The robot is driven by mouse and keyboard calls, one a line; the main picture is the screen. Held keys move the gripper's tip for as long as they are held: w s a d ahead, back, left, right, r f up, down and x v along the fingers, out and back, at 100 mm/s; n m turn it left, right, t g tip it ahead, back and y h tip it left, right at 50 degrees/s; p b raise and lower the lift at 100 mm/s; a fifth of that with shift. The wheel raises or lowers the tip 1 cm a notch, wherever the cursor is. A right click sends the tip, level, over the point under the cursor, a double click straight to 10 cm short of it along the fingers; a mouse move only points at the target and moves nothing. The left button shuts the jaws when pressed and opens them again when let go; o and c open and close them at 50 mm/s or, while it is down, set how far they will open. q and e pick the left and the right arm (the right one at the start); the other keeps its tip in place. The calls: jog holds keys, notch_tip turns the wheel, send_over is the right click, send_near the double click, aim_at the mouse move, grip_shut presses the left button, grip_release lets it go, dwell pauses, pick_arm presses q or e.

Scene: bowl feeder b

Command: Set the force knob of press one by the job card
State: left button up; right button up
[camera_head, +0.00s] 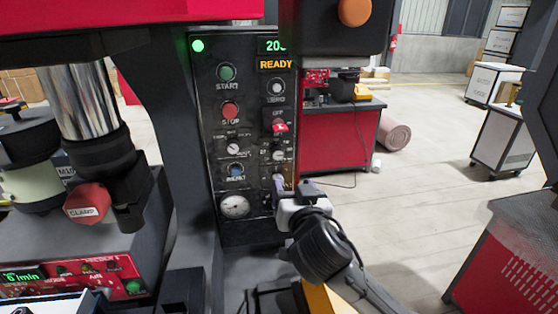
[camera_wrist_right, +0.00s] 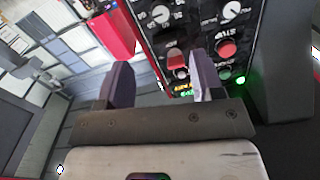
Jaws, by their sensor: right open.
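The press control panel (camera_head: 255,120) stands upright in the middle of the head view. It has two small dial knobs, a left one (camera_head: 233,145) and a right one (camera_head: 278,152); their labels are too small to read surely, so I cannot tell which is the force knob. My right gripper (camera_head: 280,186) is at the panel's lower right, just below the right knob. In the right wrist view my right gripper (camera_wrist_right: 160,68) is open and empty, its fingers pointing at the panel, with two dials (camera_wrist_right: 160,15) (camera_wrist_right: 232,10) beyond. No job card can be made out.
The panel also carries a green START button (camera_head: 226,72), a red STOP button (camera_head: 230,110), a red switch (camera_head: 280,127), a blue button (camera_head: 236,170) and a gauge (camera_head: 235,206). A display reads READY (camera_head: 276,65). A dark box with an orange button (camera_head: 354,12) hangs above right.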

aim_at(278, 156)
jog(key=b+x, duration=0.1)
jog(key=x, duration=1)
jog(key=shift+w+a, duration=0.1)
jog(key=shift+w, duration=0.05)
jog(key=shift+x, duration=0.8)
jog(key=shift+w, duration=0.15)
jog(key=shift+c, duration=0.2)
